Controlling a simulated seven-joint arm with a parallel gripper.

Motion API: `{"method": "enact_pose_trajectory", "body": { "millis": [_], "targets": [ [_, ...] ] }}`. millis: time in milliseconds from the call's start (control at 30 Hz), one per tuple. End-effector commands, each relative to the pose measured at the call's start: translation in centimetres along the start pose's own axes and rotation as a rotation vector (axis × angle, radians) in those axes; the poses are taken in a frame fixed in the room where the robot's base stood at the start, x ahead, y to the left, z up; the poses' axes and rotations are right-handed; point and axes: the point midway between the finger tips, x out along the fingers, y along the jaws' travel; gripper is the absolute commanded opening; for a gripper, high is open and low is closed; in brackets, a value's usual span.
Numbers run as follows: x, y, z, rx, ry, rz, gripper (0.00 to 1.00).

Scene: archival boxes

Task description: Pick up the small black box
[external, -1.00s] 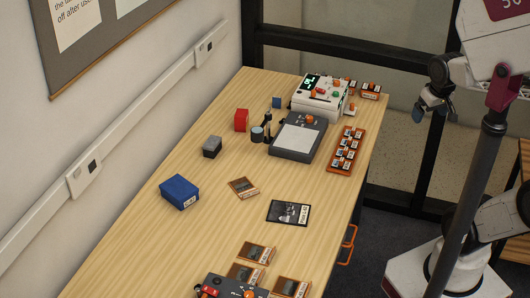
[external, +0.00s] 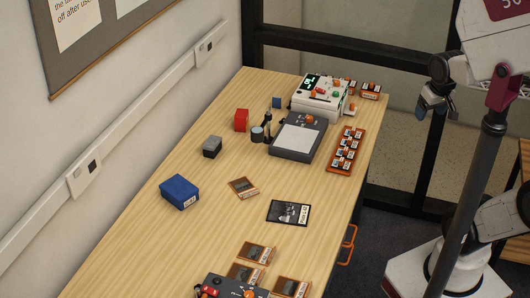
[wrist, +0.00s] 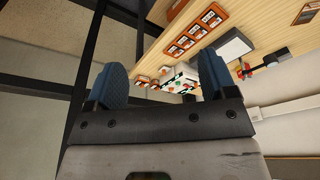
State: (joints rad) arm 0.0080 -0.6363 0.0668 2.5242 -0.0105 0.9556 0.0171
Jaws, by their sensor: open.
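The small black box (external: 212,147) looks dark grey to black with a lighter top. It sits on the wooden table in the external view, left of the middle, between a red box and a larger blue box. I cannot clearly make it out in the wrist view. My gripper (external: 432,109) is high at the right, off the table's right side and far from the box. In the wrist view my gripper (wrist: 160,82) has its two blue fingers spread wide with nothing between them.
The red box (external: 241,120), blue box (external: 180,192) and dark bottle (external: 267,128) stand on the table (external: 135,240). A grey scale (external: 298,138), white device (external: 320,98) and orange rack (external: 346,150) are at the back right. The wall borders the table's left side.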

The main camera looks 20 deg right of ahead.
Motion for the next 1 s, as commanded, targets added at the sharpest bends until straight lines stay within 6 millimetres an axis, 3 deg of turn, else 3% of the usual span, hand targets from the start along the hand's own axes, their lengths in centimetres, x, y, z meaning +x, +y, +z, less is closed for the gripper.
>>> {"method": "enact_pose_trajectory", "body": {
  "millis": [267, 567, 767, 1000],
  "targets": [
    [-4.3, 0.0, -1.1, 0.000, 0.004, 0.000, 0.78],
    [-4.9, -0.5, -3.9, -0.122, -0.025, 0.039, 0.78],
    [-5.5, -1.4, -7.4, -0.270, -0.057, 0.087, 0.78],
    [-5.9, -3.4, -13.0, -0.499, -0.107, 0.164, 0.78]
  ]
}}
